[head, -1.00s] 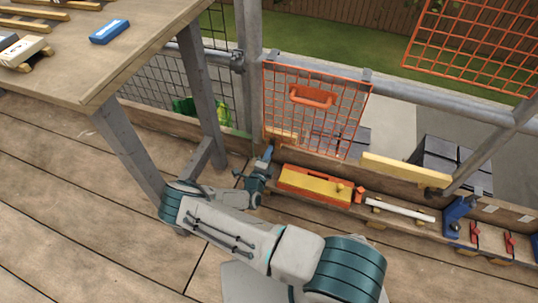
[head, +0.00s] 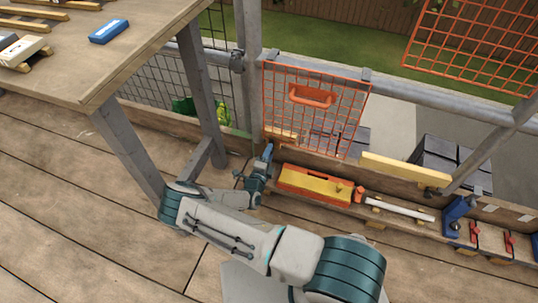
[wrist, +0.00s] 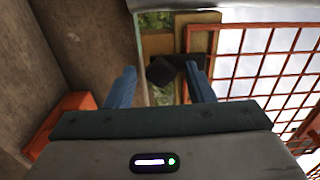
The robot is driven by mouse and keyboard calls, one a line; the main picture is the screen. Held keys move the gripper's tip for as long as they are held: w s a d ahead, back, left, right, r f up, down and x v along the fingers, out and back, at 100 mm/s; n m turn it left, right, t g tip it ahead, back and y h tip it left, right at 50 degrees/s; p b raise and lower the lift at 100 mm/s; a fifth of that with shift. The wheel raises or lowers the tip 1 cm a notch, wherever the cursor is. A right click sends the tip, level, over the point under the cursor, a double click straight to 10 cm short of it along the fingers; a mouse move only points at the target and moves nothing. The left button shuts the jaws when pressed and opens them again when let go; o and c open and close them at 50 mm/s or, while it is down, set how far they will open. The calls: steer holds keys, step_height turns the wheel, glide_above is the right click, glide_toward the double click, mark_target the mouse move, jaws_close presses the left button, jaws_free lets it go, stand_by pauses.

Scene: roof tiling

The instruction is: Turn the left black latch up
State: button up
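In the wrist view, a black latch (wrist: 162,70) with a dark plate sits on a wooden board beside the orange mesh gate (wrist: 275,65). The latch shows between my two blue fingertips, with gaps on both sides. My gripper (wrist: 160,84) is open and holds nothing. In the head view, my gripper (head: 267,154) is low at the left lower corner of the orange mesh gate (head: 318,118), which has an orange handle (head: 311,96). The latch cannot be made out in the head view.
An orange and yellow toolbox (head: 315,184) lies just right of my gripper, along the low board. A grey post (head: 250,60) stands behind it. The wooden table (head: 130,45) and its legs are to the left. Open floor (head: 80,190) lies at the left.

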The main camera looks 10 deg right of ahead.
steer(key=p+v, duration=0.3)
steer(key=v, duration=1)
steer(key=shift+s+a+p, duration=0.2)
steer(key=shift+s+p, duration=0.1)
steer(key=shift+s, duration=0.05)
steer(key=shift+r, duration=0.1)
